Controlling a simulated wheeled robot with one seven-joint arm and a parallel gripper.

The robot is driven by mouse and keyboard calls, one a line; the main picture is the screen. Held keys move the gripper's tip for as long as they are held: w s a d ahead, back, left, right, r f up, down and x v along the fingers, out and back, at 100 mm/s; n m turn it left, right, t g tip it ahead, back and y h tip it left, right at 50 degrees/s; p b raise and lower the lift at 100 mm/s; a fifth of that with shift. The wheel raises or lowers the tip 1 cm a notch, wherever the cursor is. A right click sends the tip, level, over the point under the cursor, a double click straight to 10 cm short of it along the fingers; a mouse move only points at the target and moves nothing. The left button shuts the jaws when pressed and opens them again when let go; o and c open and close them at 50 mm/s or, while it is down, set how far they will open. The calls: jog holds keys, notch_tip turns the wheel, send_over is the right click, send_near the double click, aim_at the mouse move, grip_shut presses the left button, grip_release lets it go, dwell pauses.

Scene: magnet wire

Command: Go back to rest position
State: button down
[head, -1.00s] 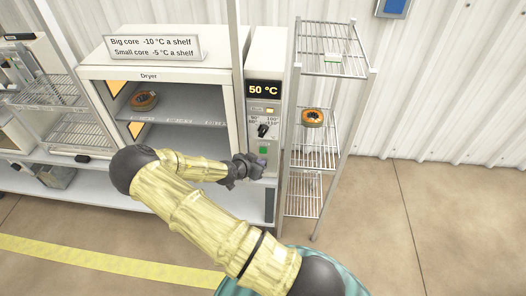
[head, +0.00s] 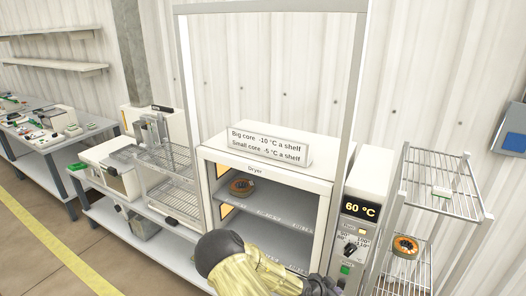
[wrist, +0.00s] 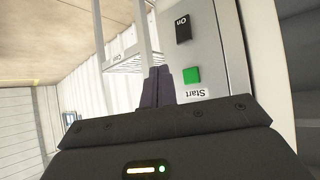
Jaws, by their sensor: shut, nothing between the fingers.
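My arm reaches in from the bottom of the head view, its elbow in front of the dryer (head: 265,175). My gripper (head: 322,286) is at the bottom edge, close to the dryer's control panel (head: 353,235). In the wrist view my gripper (wrist: 164,86) is shut and empty, its fingers beside the green Start button (wrist: 191,75). I cannot tell whether they touch the panel. The display (head: 361,209) reads 60 °C.
An orange-brown wound core (head: 241,187) sits on the dryer's upper shelf. Another core (head: 405,247) lies on the wire rack (head: 448,205) at right. A wire shelf unit (head: 165,165) and workbench (head: 60,145) stand left. A yellow line marks open floor.

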jog(key=s+a+r+n+g+y+p, duration=0.2)
jog(key=s+a+r+n+y, duration=0.2)
jog(key=s+a+r+y, duration=0.45)
jog(key=s+a+r+n, duration=0.2)
jog(key=s+r+n, duration=0.2)
jog(key=r, duration=0.4)
jog(key=s+a+r+n+y, duration=0.1)
jog(key=s+r+n, duration=0.3)
jog(key=r, duration=0.5)
jog(key=shift+s+a+r+n+p, duration=0.25)
jog(key=shift+a+n+p, duration=0.2)
jog(key=shift+a, duration=0.4)
dwell(4.6)
